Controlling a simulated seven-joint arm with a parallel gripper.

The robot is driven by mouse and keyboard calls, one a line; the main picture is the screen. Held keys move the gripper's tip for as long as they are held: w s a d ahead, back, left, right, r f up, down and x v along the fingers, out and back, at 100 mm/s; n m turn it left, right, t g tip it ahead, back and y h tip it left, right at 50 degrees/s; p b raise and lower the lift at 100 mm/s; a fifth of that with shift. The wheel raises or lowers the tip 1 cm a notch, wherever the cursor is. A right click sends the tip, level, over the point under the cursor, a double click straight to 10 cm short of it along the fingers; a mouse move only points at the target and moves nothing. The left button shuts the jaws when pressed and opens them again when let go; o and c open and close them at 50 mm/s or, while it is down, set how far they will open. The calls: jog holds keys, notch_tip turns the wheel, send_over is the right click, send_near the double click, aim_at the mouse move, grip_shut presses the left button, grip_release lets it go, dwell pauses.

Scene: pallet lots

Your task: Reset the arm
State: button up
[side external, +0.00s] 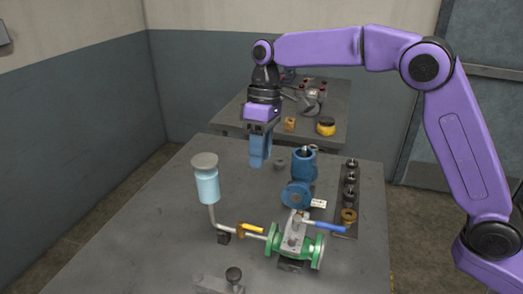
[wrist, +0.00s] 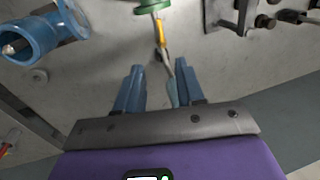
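My gripper (side external: 259,160) has blue fingers pointing down and hangs above the far part of the grey table (side external: 140,232). In the wrist view its two fingers (wrist: 158,82) stand apart with a clear gap. I see nothing held between them. It is beyond and right of the light-blue bottle (side external: 208,186) with its grey top, and left of the blue pump-like part (side external: 303,166). The table surface beneath the fingertips is partly hidden by the fingers.
A green-flanged valve (side external: 292,242) with blue and yellow handles stands at the front, piped to the bottle. A dark rack of fittings (side external: 350,182) lies at the right. A second table (side external: 228,118) behind holds tools and a yellow-black round item (side external: 326,126). The table's left side is clear.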

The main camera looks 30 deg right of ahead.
jog(key=shift+s, duration=0.1)
jog(key=s+d+f+n, duration=0.1)
jog(key=s+d+f, duration=0.1)
jog(key=s+d, duration=0.5)
jog(key=s+d+f+n+t, duration=0.1)
jog(key=s+d, duration=0.6)
jog(key=s, duration=0.8)
jog(key=s+d+f+n+h, duration=0.1)
jog(key=s+d+f+n, duration=0.1)
jog(key=s+d, duration=0.6)
jog(key=s+f, duration=0.1)
jog(key=s, duration=0.2)
jog(key=shift+s+t, duration=0.15)
jog(key=shift+t, duration=0.15)
jog(key=shift+o, duration=0.3)
